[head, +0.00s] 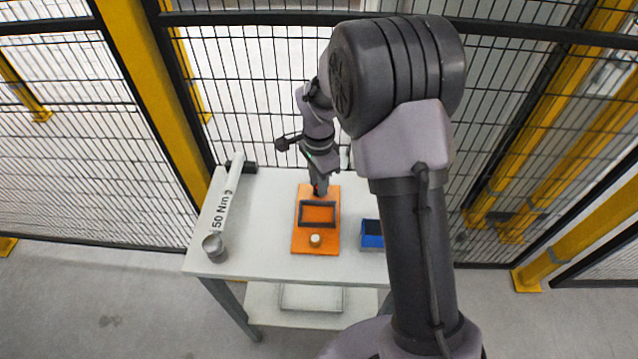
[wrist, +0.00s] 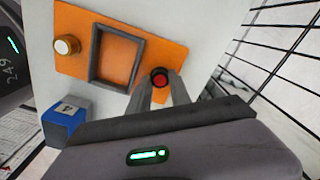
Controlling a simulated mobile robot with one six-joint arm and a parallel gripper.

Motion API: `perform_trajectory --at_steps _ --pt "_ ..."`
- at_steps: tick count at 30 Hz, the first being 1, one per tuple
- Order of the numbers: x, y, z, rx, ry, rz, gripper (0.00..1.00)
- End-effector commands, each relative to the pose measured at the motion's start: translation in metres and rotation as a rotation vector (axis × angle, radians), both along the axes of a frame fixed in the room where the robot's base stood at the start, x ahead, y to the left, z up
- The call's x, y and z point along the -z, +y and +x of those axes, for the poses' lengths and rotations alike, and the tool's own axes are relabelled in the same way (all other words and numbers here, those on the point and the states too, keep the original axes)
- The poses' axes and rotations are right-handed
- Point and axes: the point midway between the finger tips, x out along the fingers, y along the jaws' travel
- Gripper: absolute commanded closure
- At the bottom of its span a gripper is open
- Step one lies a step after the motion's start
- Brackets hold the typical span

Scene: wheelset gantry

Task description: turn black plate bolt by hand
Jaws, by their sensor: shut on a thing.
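The orange plate (head: 302,245) lies on the table with a dark rectangular frame (head: 301,214) on it. The black plate bolt (wrist: 160,78), dark with a red centre, is at one end of the plate. My gripper (wrist: 163,86) is shut on this bolt, with a finger on either side of it. In the head view my gripper (head: 319,190) comes down at the plate's far end, and the bolt there is mostly hidden. A second bolt with a pale top (head: 315,240) stands at the near end; it also shows in the wrist view (wrist: 66,45).
A blue box (head: 371,240) stands right of the plate, partly behind my arm. Mesh fencing (head: 250,100) stands close behind the table.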

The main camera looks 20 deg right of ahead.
Motion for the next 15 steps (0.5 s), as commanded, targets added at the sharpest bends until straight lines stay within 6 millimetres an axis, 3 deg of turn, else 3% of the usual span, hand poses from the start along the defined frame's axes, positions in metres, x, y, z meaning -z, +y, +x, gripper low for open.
perform_trajectory --at_steps 15 --pt "-0.0022 0.0005 0.0027 0.262 -0.007 0.001 1.0"
